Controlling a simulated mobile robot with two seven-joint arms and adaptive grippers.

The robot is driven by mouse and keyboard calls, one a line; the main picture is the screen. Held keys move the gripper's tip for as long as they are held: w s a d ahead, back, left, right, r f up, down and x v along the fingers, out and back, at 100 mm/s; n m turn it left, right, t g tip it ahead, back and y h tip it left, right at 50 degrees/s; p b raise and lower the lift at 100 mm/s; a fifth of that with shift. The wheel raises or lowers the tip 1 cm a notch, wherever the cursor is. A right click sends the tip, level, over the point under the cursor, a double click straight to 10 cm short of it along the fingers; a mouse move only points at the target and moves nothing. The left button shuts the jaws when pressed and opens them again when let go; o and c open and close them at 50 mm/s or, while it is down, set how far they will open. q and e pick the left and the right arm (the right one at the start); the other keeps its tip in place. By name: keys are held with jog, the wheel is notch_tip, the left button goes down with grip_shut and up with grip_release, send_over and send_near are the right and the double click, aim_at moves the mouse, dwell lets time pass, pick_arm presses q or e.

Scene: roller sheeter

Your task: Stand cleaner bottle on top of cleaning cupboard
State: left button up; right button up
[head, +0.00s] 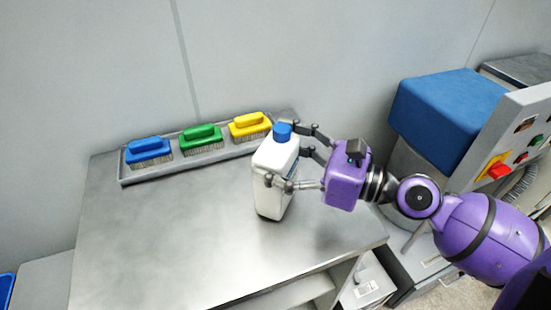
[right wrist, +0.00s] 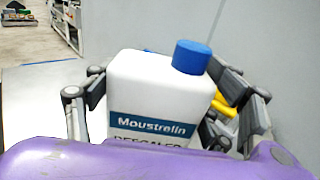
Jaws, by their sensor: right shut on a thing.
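The cleaner bottle (head: 274,178) is white with a blue cap and stands upright, or nearly so, at the top of the cleaning cupboard (head: 170,240). I cannot tell for sure whether its base touches the metal surface. My right gripper (head: 283,160) reaches in from the right and is shut around the bottle's upper body. In the right wrist view the bottle (right wrist: 158,95) sits between the fingers (right wrist: 165,110), with a dark blue label reading "Moustrelin". The lower part of the label is hidden by my purple wrist. My left gripper is not in view.
A metal tray (head: 122,168) along the back of the top holds a blue brush (head: 149,148), a green brush (head: 202,136) and a yellow brush (head: 250,124). A machine with a blue cover (head: 445,110) and a red switch stands at the right. The left and front of the top are clear.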

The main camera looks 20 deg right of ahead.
jog(key=shift+f, duration=0.1)
jog(key=o, duration=1.7)
jog(key=shift+f, duration=0.15)
jog(key=o, duration=0.4)
jog(key=shift+s, duration=0.1)
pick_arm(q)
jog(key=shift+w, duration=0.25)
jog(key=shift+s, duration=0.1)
